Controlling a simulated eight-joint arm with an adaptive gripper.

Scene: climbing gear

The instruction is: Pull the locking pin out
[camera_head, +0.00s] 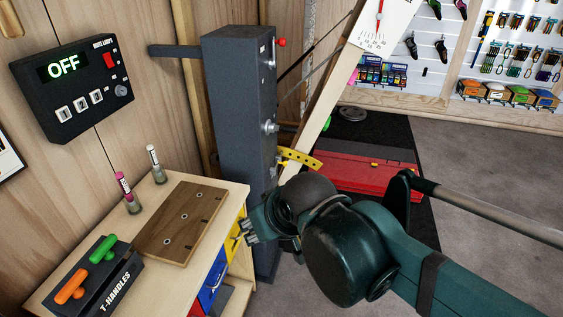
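A tall dark grey post (236,150) stands against the wooden wall. A small red knob (281,42) sticks out near its top right, and a silver round knob (270,127) sits lower on the same side. I cannot tell which of these, if either, is the locking pin. A yellow curved strip with holes (301,157) lies beside the post, touching or near the slanted wooden beam (322,107). My gripper (247,234) is low in front of the post, beside the table's right edge and well below both knobs. Its fingers are small and partly hidden, so their opening is unclear.
A wooden table (160,277) at lower left holds a board with holes (180,222), two markers and a T-handles holder (93,275). A control box (72,80) reading OFF hangs on the wall. A red case (368,188) lies on a black mat behind my arm.

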